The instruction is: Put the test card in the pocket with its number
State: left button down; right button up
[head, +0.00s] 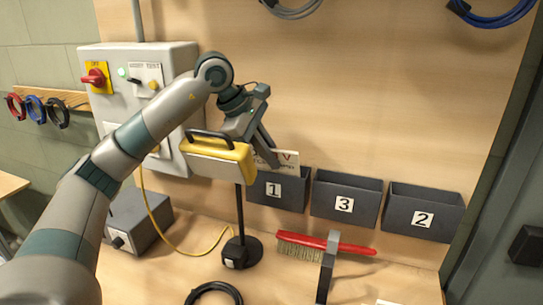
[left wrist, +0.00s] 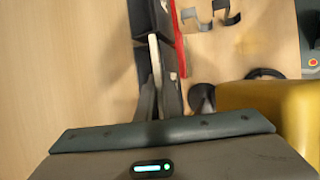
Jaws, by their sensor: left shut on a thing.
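The white test card (head: 286,159) has a red mark and dark print; its number is not readable. My left gripper (head: 268,150) is shut on the card, which shows nearly edge-on between the fingers in the left wrist view (left wrist: 155,62). The card is at the top edge of the dark pocket labelled 1 (head: 290,194); I cannot tell whether its lower edge is inside. Pocket 3 (head: 364,208) is in the middle and pocket 2 (head: 443,222) on the right. My right gripper is not in view.
A yellow box (head: 208,165) with a black handle stands close to my gripper, hiding part of it. A black stand (head: 241,249) is below. A red brush (head: 350,247) lies in front of the pockets. A switch box (head: 180,60) is on the wall at left.

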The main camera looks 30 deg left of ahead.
pick_arm(q)
jog(key=c, duration=1.8)
grip_release()
jog(key=shift+c, duration=0.2)
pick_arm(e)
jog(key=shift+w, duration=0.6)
pick_arm(q)
jog(key=shift+s+r, duration=0.1)
jog(key=shift+r, duration=0.05)
